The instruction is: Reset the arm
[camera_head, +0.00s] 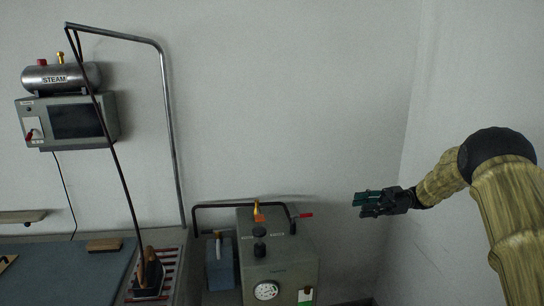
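My arm (440,180) reaches in from the right of the head view, with tan segments and a black joint. My gripper (362,204) is at its end, dark with green parts, and points left. It hangs in front of the bare wall, to the right of a grey boxy machine and apart from it in the picture. I see nothing held in it, but the fingers are small and dark, so their opening cannot be made out.
The grey machine (285,262) has a gauge, knobs and a dark pipe. At left are a pressing table (60,270), an iron (149,270) on a rack, and a wooden block (104,245). A steam tank (75,76) hangs above. The wall area around my gripper is clear.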

